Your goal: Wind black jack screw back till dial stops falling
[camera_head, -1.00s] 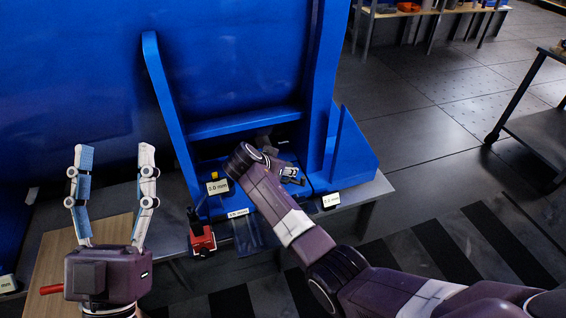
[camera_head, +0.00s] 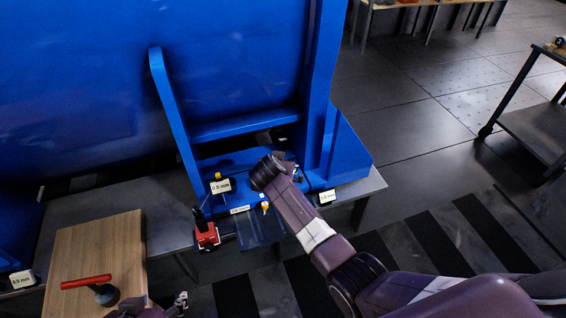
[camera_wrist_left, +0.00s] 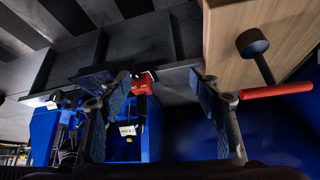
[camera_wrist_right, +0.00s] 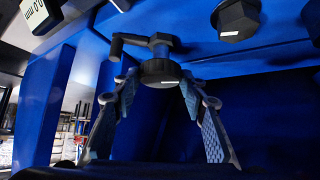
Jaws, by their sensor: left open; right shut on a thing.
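The black jack screw (camera_wrist_right: 160,72) is a round black knob with a crank arm, set in the blue frame. In the right wrist view my right gripper (camera_wrist_right: 158,84) is shut on it, one finger on each side. In the head view my right arm hides the screw. A small dial showing about 0.0 mm (camera_head: 220,187) stands left of my right wrist, and a second dial (camera_head: 324,197) stands right of it. A dial face also shows at the right wrist view's top left (camera_wrist_right: 40,14). My left gripper (camera_wrist_left: 165,95) is open and empty; only its tip shows low in the head view.
A red-handled mallet (camera_head: 86,282) lies on a wooden board (camera_head: 125,235) at the left. A red-bodied tool (camera_head: 207,236) stands at the bench's front edge. Another dial (camera_head: 22,279) sits at far left. A black bolt head (camera_wrist_right: 237,18) is beside the screw.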

